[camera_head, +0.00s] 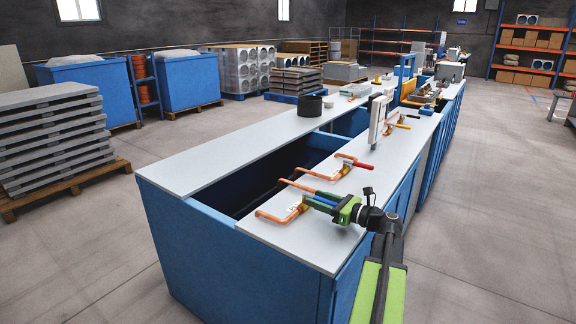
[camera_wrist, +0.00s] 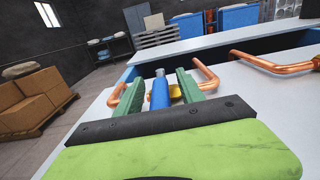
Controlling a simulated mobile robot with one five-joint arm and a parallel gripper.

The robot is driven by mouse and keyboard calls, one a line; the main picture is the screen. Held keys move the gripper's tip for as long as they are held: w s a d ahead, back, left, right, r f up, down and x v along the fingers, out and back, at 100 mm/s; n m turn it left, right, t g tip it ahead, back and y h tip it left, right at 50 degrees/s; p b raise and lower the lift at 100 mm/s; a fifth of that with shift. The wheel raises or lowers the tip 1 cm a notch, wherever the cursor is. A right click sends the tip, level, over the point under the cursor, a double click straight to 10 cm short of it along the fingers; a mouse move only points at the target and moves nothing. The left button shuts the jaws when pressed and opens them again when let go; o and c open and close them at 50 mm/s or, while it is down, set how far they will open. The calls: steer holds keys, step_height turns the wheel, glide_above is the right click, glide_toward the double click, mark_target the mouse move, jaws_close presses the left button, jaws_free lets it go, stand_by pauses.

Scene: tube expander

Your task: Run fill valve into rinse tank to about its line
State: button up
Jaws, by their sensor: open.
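The rinse tank appears to be the dark, blue-walled opening (camera_head: 318,142) in the bench; its water level and line are not visible. A valve with a blue lever handle (camera_wrist: 160,92) and a bent copper pipe (camera_head: 272,216) sits on the near worktop. My gripper (camera_head: 318,203) is open there, its green fingers either side of the blue handle in the wrist view (camera_wrist: 160,82). I cannot tell whether they touch it. A second copper pipe (camera_head: 318,175) with a red handle (camera_head: 357,163) lies farther along. Which is the fill valve is not marked legibly.
The pale worktop (camera_head: 300,240) surrounds the opening. A black round container (camera_head: 310,106) stands on the far strip. A white upright panel (camera_head: 377,120) and a green-handled valve (camera_head: 402,126) stand farther along. Stacked slabs on a pallet (camera_head: 55,140) are at left; floor beside the bench is clear.

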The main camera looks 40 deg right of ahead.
steer(key=shift+s, duration=0.1)
steer(key=shift+v, duration=3.45)
